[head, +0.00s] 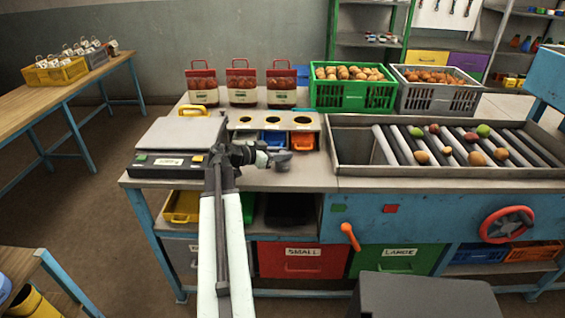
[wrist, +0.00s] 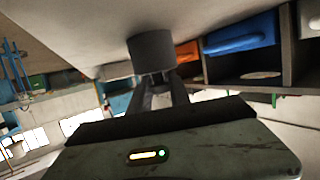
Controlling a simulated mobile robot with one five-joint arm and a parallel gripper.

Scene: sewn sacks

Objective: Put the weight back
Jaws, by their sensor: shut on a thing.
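My gripper (head: 270,158) is shut on a dark grey cylindrical weight (head: 283,157) at the front of the bench top, right of the scale. The wrist view shows the weight (wrist: 152,50) at the ends of my fingers (wrist: 160,90), close to the pale bench surface; I cannot tell whether it touches. The scale (head: 180,133) has a flat grey plate and a dark front panel with a small display. I see no weight on its plate.
Behind my gripper stands a rack (head: 275,121) with round holes and blue (head: 273,139) and orange (head: 303,141) bins. A roller tray (head: 440,172) of produce lies to the right. Sacks (head: 242,83) and green (head: 352,96) and grey (head: 438,97) crates stand behind.

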